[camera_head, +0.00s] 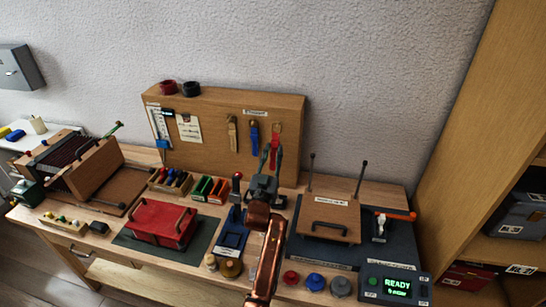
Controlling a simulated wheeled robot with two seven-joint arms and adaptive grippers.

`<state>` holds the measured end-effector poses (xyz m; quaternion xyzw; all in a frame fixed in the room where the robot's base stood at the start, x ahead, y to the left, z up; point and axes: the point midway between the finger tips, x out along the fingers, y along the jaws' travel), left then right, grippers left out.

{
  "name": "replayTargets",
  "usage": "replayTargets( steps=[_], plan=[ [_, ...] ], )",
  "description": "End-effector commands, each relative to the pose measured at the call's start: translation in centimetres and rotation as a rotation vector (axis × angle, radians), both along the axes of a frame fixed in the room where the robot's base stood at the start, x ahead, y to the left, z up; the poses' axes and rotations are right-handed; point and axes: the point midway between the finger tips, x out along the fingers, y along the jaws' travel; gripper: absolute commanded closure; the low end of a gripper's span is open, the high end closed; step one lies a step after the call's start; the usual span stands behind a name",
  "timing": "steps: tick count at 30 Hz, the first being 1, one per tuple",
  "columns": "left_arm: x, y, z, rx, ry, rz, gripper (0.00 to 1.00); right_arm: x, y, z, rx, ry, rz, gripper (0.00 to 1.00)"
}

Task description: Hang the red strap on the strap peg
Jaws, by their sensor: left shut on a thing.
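The red strap (274,156) is between the fingers of my left gripper (272,153), in front of the upright wooden board (205,112). My left gripper is shut on it and points up at the board. Just above the strap, a small orange-tan piece (278,128) shows on the board; I cannot tell whether it is the strap peg or whether the strap touches it. A blue strap (254,136) and an olive-tan strap (232,132) hang on the board to the left. My right gripper is not in view.
A red block with a handle (160,223) sits on a green mat at the left. A wooden panel with a handle (330,215) and two upright rods are to the right. A control box reading READY (398,287) is at the front right. Tape rolls sit on the board's top.

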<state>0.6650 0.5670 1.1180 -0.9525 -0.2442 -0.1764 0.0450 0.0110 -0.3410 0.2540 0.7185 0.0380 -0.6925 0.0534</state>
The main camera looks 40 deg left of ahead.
Motion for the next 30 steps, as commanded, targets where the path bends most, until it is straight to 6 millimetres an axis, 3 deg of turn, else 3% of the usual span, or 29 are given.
replayTargets(
  steps=[12,30],
  plan=[
    [2.2,1.2,-0.3,0.001,-0.001,-0.001,0.99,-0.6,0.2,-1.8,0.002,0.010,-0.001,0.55],
    [3.1,1.7,-1.1,0.000,-0.001,0.000,0.99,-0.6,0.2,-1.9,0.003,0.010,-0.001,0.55]
  ],
)
